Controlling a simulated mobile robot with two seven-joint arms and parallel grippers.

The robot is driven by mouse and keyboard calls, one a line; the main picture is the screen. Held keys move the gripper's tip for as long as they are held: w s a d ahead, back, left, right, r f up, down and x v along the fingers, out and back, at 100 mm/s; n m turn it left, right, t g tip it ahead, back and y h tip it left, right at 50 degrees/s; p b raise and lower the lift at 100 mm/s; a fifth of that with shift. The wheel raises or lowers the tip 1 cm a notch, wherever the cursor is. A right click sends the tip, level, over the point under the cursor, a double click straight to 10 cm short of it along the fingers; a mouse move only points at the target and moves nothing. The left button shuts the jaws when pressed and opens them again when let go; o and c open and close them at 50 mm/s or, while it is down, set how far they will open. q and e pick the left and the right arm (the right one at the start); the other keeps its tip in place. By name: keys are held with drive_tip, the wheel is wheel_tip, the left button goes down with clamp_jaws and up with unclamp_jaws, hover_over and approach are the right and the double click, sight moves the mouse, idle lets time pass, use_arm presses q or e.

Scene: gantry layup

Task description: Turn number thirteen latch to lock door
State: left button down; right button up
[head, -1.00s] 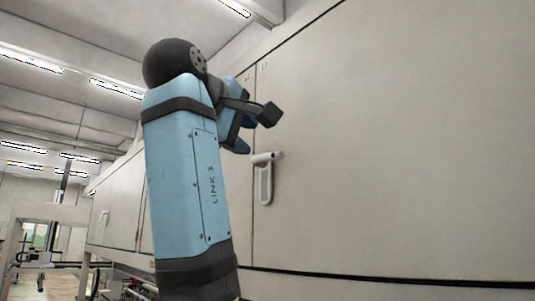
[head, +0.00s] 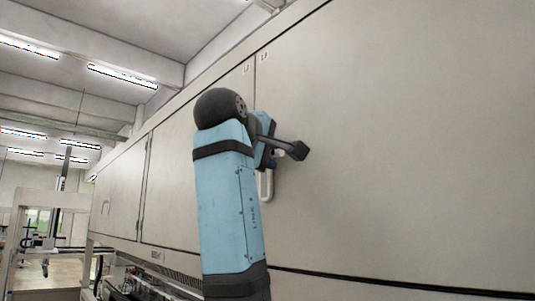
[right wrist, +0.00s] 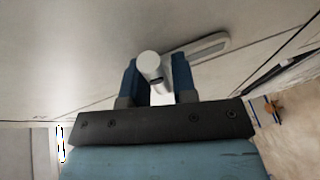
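The latch (head: 267,186) is a pale oval plate with a lever handle, on the light grey door (head: 400,150) just right of a vertical seam. My right gripper (head: 270,152) is at the top of the latch and hides most of the handle. In the right wrist view, the gripper's two dark blue fingers (right wrist: 156,72) stand apart, one on each side of the round handle end (right wrist: 149,66). A small gap shows at the right finger; contact at the left finger is unclear. The plate (right wrist: 207,47) runs off to the right. My left gripper is out of view.
Small number labels (head: 264,56) sit at the top of the doors, too small to read. More cabinet doors (head: 120,200) run to the left. Machinery (head: 150,280) lies below them. The door face right of the latch is clear.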

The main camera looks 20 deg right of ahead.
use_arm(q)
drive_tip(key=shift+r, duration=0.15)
use_arm(e)
clamp_jaws()
drive_tip(key=shift+f+m+b, duration=0.45)
drive_tip(key=shift+m+b, duration=0.15)
drive_tip(key=shift+b, duration=0.15)
drive_tip(key=shift+w+a+f+m+t+b, duration=0.1)
drive_tip(key=shift+f+m+t+b, duration=0.05)
drive_tip(key=shift+m+t+b, duration=0.2)
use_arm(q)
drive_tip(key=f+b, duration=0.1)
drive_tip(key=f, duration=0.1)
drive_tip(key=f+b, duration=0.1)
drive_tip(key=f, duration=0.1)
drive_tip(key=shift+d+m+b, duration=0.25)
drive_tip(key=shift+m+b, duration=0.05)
use_arm(e)
drive_tip(key=m, duration=0.2)
drive_tip(key=w+f+m+t+h, duration=0.1)
drive_tip(key=m, duration=0.1)
drive_tip(key=shift+a+f+m+h, duration=0.15)
drive_tip(key=shift+f+m+h, duration=0.05)
drive_tip(key=shift+m+h, duration=0.1)
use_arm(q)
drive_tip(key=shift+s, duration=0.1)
use_arm(e)
drive_tip(key=shift+o, duration=1.9)
unclamp_jaws()
